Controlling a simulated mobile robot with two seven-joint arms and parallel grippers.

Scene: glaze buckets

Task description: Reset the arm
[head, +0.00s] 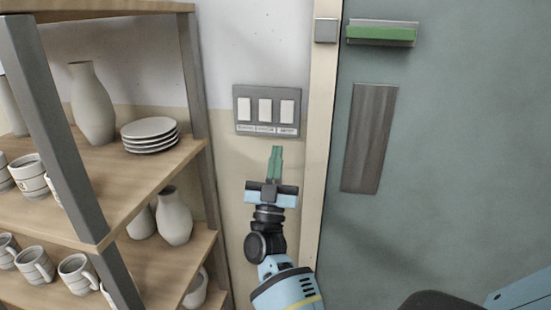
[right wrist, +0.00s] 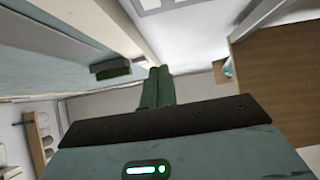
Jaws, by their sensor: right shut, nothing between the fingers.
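My right gripper (head: 276,162) is in the middle of the head view, pointing up at the wall. Its green fingers are shut and hold nothing. They are just below a grey switch plate (head: 270,110) with three white rocker switches. In the right wrist view the closed fingers (right wrist: 157,87) show at the centre, with part of the switch plate (right wrist: 160,6) at the top edge. My right arm (head: 285,285) comes up from the bottom of the head view. My left gripper is not in view.
A wooden shelf unit (head: 160,170) with vases (head: 92,105), stacked plates (head: 150,135) and mugs (head: 75,272) stands close on the left. A teal door (head: 450,150) with a green-faced handle (head: 381,33) and a grey plate (head: 370,138) is on the right, beside a cream frame (head: 318,130).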

